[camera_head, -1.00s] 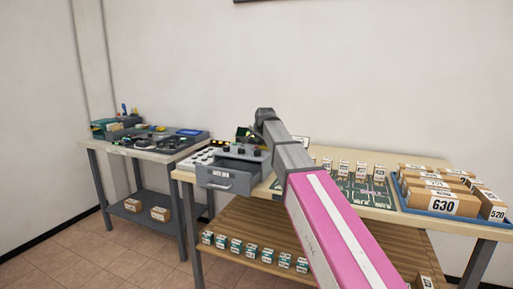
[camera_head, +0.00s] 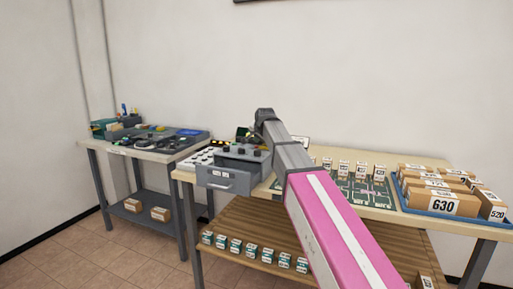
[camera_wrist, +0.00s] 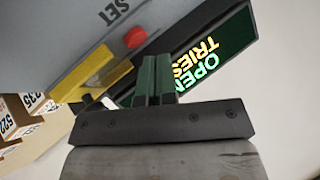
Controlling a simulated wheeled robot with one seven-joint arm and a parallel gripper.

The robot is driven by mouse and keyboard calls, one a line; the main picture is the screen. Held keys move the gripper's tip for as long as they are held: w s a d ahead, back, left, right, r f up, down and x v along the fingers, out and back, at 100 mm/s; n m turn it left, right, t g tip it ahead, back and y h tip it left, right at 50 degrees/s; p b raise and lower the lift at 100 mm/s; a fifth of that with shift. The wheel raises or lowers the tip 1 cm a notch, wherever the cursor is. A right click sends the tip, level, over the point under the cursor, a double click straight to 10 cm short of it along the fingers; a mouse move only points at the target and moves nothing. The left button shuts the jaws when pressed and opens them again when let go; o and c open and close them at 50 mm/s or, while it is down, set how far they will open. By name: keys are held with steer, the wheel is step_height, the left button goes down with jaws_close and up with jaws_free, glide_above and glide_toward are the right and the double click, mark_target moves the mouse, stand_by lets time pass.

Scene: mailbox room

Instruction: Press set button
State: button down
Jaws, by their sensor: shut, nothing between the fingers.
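A red button (camera_wrist: 136,37) sits on a grey panel (camera_wrist: 60,35) marked "SET" in the wrist view. My gripper (camera_wrist: 155,62) is shut and empty, its dark green fingers together just below the button in the picture. I cannot tell whether the fingertips touch the button or the panel. A dark display (camera_wrist: 205,58) behind the fingers shows lit words, "OPEN" and "TRIES". In the head view, my arm reaches over a grey unit with a pulled-out drawer (camera_head: 228,178). There the arm hides the fingers and the button.
A yellow block (camera_wrist: 92,75) lies along the panel edge near the fingers. Numbered boxes fill a blue tray (camera_head: 440,207) at right on the wooden table. A second table (camera_head: 150,152) stands at left with several devices. Small boxes line the lower shelf.

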steer(key=shift+f, duration=0.35)
steer(key=shift+f, duration=0.4)
stand_by(0.7)
steer(key=shift+r, duration=0.85)
steer(key=shift+r, duration=2.55)
